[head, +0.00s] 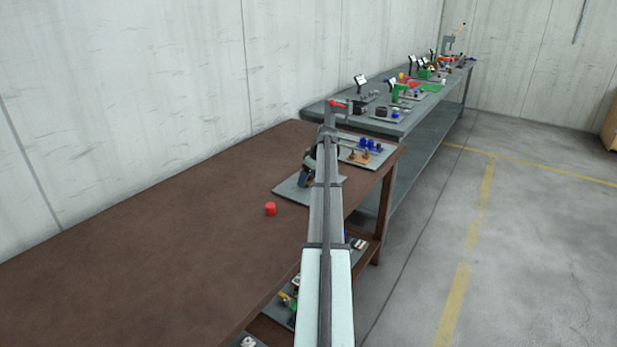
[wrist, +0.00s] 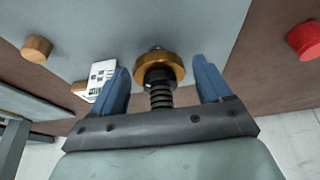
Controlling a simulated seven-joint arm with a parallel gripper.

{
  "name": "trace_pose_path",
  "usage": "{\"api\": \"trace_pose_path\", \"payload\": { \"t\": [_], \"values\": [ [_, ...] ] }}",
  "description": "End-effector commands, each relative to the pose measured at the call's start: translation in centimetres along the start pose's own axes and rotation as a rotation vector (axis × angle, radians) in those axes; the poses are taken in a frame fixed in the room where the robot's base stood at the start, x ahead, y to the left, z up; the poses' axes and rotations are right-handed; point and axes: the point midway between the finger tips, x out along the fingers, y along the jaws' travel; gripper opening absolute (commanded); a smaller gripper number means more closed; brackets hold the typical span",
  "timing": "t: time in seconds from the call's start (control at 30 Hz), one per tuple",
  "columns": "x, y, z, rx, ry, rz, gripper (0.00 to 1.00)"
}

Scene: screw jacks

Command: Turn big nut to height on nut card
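In the wrist view, a round brass-coloured nut (wrist: 172,61) sits on a black threaded screw (wrist: 160,98), with a dark piece at its centre. My gripper (wrist: 161,74) is open, with one blue finger on each side of the nut. Gaps show between both fingers and the nut. A white card (wrist: 102,70) with black marks stands just left of the left finger, partly hidden by it; its marks are too small to read. In the head view my arm hides most of the jack, which is on a grey plate (head: 288,189).
A red cylinder (head: 270,209) is on the brown table (head: 150,260), left of the plate; it also shows in the wrist view (wrist: 306,40). A grey bench (head: 340,111) with several devices stands beyond. The table's left is clear.

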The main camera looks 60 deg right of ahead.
Motion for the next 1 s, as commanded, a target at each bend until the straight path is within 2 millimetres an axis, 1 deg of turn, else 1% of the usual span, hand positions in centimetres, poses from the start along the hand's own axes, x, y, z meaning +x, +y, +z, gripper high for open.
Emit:
{"api": "trace_pose_path", "payload": {
  "t": [0.03,0.07,0.33,0.47,0.57,0.8,1.0],
  "values": [
    [0.0,0.0,0.0,0.0,0.001,0.001,0.83],
    [0.0,0.1,-0.1,0.0,0.001,0.001,0.86],
    [-0.2,0.1,-0.1,0.0,0.003,0.003,0.86],
    [-1.2,0.1,-0.1,0.0,0.004,0.004,0.86],
    [-2.5,0.1,-0.1,0.0,0.004,0.004,0.86],
    [-7.3,0.1,-0.1,0.0,0.004,0.005,0.86],
    [-10.8,0.1,-0.1,0.0,0.003,0.004,0.86]
  ]
}}
